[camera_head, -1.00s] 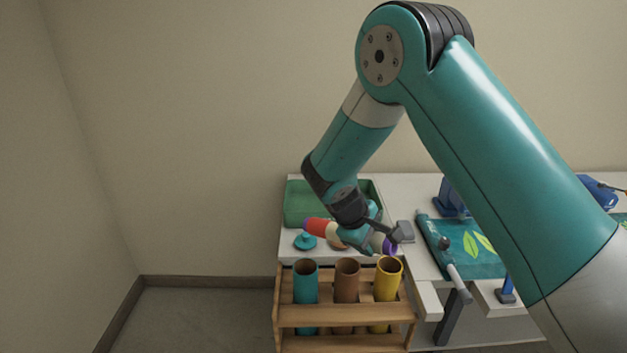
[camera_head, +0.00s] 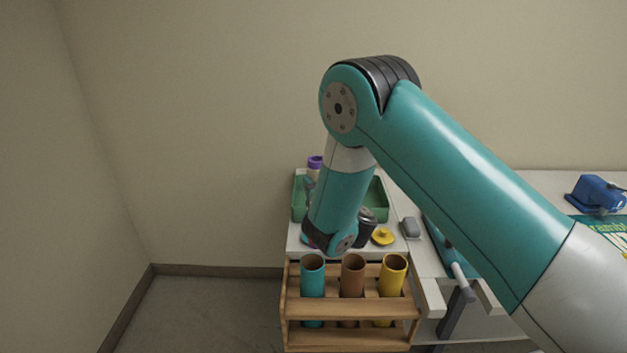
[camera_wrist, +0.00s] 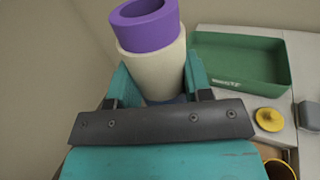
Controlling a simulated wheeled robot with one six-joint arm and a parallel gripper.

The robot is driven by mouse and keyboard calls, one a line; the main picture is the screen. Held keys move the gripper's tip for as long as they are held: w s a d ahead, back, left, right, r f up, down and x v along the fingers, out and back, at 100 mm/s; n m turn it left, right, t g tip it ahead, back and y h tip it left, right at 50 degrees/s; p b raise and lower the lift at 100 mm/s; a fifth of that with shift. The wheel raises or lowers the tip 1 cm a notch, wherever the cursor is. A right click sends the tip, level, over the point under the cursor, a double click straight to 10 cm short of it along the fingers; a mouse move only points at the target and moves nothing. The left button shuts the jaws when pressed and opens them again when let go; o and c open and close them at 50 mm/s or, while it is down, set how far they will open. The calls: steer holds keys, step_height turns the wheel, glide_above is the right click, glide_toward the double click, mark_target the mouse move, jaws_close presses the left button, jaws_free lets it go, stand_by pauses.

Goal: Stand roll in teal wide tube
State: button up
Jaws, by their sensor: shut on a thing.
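The roll (camera_wrist: 152,68) has a cream body and a purple end ring with an open bore, and stands roughly upright in the wrist view. My gripper (camera_wrist: 157,84) is shut on it, one teal finger on each side. Its purple top (camera_head: 315,162) shows behind my arm in the head view; its lower part is mostly hidden. The teal wide tube (camera_head: 312,287) stands open-topped at the left of the wooden rack (camera_head: 345,313), nearer the camera than the roll. Whether the roll's lower end is above the tube cannot be told.
A brown tube (camera_head: 352,283) and a yellow tube (camera_head: 392,278) stand right of the teal tube. Behind are a yellow knobbed disc (camera_head: 382,237), a grey block (camera_head: 411,228) and a green tray (camera_head: 381,207). A blue device (camera_head: 598,194) stands far right. Open floor lies left.

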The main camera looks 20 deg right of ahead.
steer(key=shift+n+y, duration=0.5)
steer(key=shift+y, duration=0.1)
steer(key=f+b, duration=1.6)
steer(key=a+f+b, duration=0.1)
steer(key=f+b, duration=0.7)
steer(key=f, duration=0.1)
steer(key=shift+a+b, duration=0.1)
steer(key=shift+b, duration=0.2)
stand_by(0.3)
steer(key=o, duration=1.5)
